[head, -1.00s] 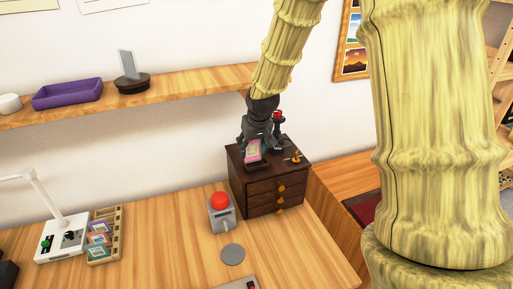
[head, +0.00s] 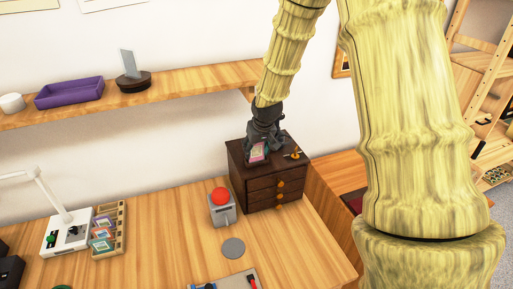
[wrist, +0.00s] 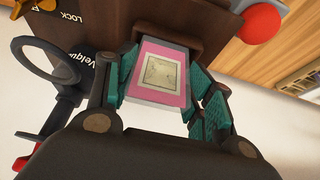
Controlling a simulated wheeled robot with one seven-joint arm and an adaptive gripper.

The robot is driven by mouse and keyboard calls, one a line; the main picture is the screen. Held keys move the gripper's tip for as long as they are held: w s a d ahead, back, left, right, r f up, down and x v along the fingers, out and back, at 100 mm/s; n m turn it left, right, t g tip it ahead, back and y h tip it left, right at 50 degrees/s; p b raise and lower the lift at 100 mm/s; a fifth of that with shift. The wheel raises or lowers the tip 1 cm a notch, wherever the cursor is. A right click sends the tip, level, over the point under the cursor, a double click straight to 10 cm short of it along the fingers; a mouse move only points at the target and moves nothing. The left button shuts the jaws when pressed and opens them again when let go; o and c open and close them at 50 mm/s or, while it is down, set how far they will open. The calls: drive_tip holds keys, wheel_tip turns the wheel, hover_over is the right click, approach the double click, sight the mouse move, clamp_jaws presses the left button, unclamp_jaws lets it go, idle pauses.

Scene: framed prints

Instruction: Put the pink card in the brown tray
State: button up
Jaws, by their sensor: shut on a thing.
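The pink card (head: 259,153) is in my gripper (head: 261,146) at the dark drawer cabinet's top. In the wrist view the card (wrist: 158,75), pink with a pale square picture, sits between the green finger pads of my gripper (wrist: 165,78), which is shut on it. I cannot tell whether the card touches the cabinet. A tan-brown compartment tray (head: 121,231) stands on the desk at the left with several small cards in it. I cannot tell if another brown tray is hidden behind my gripper.
The dark cabinet (head: 262,190) has orange knobs, and a small orange item (head: 293,154) lies on top. A grey box with a red button (head: 220,196) stands beside it. A white lamp base (head: 68,235) is left of the compartment tray. The desk's middle is mostly clear.

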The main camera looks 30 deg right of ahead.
drive_tip(key=shift+f, duration=0.2)
drive_tip(key=o, duration=1)
drive_tip(key=shift+r, duration=0.15)
drive_tip(key=shift+b+v, duration=1.3)
drive_tip(key=shift+v, duration=4.75)
